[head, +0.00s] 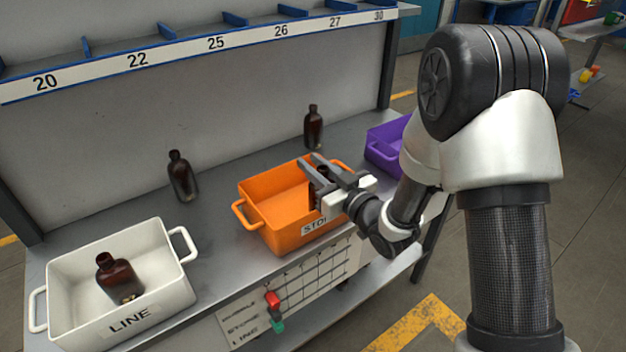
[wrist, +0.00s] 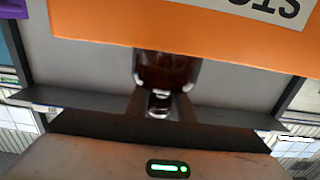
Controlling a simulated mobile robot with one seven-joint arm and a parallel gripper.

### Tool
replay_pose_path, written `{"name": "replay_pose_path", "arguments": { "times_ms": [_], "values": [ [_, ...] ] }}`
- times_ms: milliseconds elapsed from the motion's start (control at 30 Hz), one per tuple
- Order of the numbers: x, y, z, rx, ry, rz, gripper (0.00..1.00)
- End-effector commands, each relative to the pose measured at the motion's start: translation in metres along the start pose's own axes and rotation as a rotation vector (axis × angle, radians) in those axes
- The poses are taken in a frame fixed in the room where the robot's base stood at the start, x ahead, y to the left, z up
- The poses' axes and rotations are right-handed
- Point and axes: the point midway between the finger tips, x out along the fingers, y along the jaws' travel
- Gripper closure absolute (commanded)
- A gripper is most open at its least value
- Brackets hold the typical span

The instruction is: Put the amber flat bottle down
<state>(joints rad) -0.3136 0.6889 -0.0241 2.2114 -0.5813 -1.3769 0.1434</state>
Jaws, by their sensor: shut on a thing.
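My gripper (head: 324,179) is shut on an amber flat bottle (head: 318,190) over the right part of the orange bin (head: 262,221). The gripper partly hides the bottle in the head view. In the wrist view the dark brown bottle (wrist: 168,72) sits between the fingers (wrist: 160,104), with the orange bin wall (wrist: 110,22) close by. Whether the bottle touches the bin floor cannot be told.
Amber bottles stand on the bench at the left (head: 182,176) and at the back (head: 313,127). Another amber bottle (head: 118,277) is in the white bin (head: 62,270) marked LINE. A purple bin (head: 382,146) stands right of the orange one. Bare bench lies between the white and orange bins.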

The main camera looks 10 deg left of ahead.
Motion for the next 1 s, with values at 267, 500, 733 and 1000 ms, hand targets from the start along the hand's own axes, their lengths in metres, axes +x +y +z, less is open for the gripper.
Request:
{"name": "replay_pose_path", "arguments": {
  "times_ms": [267,500,733,1000],
  "values": [
    [0.0,-0.001,0.036,0.001,-0.001,-0.001,1.0],
    [0.0,0.0,0.036,0.0,0.001,-0.001,1.0],
    [0.0,-0.001,0.039,0.0,0.0,-0.001,0.67],
    [0.0,-0.001,0.039,0.0,-0.001,-0.001,0.61]
  ]
}}
